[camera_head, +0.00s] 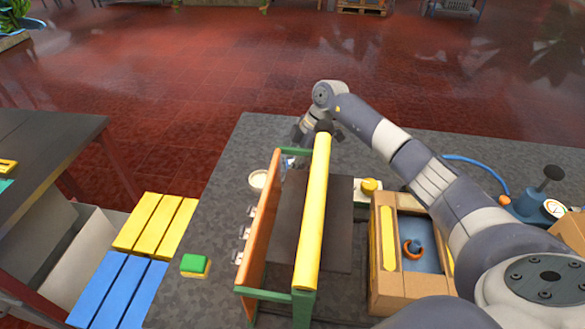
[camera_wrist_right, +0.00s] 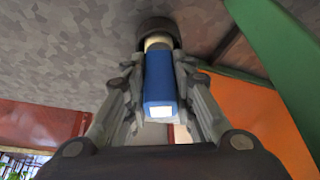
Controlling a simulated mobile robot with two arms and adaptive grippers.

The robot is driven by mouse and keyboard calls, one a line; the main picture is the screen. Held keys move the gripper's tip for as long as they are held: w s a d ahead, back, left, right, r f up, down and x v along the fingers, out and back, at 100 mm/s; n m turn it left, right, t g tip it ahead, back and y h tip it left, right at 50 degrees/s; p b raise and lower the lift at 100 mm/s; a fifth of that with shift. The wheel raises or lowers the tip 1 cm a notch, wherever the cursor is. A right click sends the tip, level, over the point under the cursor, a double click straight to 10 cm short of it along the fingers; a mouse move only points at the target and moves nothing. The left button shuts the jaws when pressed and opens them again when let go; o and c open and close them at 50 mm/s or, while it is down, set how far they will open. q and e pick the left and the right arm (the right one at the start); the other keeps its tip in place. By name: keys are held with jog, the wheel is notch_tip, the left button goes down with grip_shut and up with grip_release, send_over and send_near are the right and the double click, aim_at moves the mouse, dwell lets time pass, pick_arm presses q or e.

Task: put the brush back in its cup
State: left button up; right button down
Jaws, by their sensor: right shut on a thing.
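My right gripper (camera_head: 318,130) is at the far end of the rack, partly hidden behind its yellow rail. In the right wrist view my right gripper (camera_wrist_right: 158,95) is shut on the brush (camera_wrist_right: 160,80), its fingers on either side of the blue handle. The handle has a white end patch, and a cream collar shows beyond it. A dark round part (camera_wrist_right: 158,30) lies at the far end; I cannot tell whether it is the bristles or a cup rim. A small cream round cup (camera_head: 258,180) stands left of the rack. My left gripper is not in view.
The rack has an orange board (camera_head: 262,220), a yellow rail (camera_head: 314,210) and green ends, with a clear object (camera_head: 290,168) between them. A wooden box (camera_head: 383,290), a yellow-knobbed block (camera_head: 369,186) and a green-yellow sponge (camera_head: 194,265) stand nearby.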

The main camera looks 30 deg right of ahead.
jog(key=shift+f, duration=0.45)
dwell(0.5)
jog(key=c, duration=0.9)
grip_release()
jog(key=shift+o, duration=0.2)
jog(key=shift+r, duration=0.1)
jog(key=shift+r+p, duration=1.35)
jog(key=shift+p, duration=0.25)
jog(key=shift+r, duration=0.15)
